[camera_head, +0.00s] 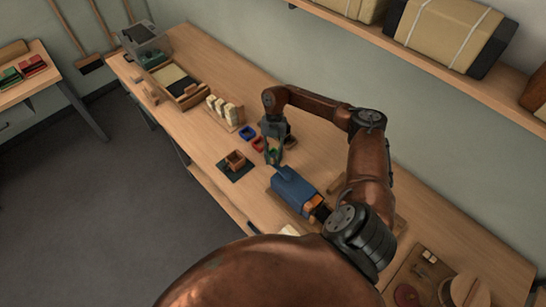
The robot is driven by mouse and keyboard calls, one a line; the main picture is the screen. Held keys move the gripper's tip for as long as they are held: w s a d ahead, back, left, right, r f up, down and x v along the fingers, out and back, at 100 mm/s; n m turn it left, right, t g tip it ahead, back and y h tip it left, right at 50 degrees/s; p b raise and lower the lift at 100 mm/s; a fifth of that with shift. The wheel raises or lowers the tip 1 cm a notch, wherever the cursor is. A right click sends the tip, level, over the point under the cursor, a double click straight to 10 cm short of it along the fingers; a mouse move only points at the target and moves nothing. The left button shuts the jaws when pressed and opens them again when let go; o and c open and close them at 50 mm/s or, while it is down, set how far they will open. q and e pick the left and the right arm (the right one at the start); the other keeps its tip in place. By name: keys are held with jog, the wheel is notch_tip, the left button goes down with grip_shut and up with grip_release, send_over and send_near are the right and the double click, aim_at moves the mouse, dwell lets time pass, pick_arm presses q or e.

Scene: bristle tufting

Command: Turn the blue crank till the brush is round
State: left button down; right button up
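My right gripper (273,158) points down over the bench, just behind and left of a blue box-like body (292,187). A small green piece (272,150) shows at its fingers. I cannot tell whether the fingers hold it or are in front of it. The blue body sits on a wooden base, with orange-brown and dark parts at its near right end, partly behind my arm. I cannot make out a separate crank handle or the brush and its shape. My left gripper is not in view.
Small blue (247,132) and red (257,144) frames lie left of the gripper. A brown open box (236,160) stands on a dark green mat. A rack of pale blocks (226,111) is farther left. A shelf (430,70) with bundles overhangs the back right.

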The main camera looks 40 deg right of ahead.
jog(key=shift+o, duration=1.2)
jog(key=v, duration=1.2)
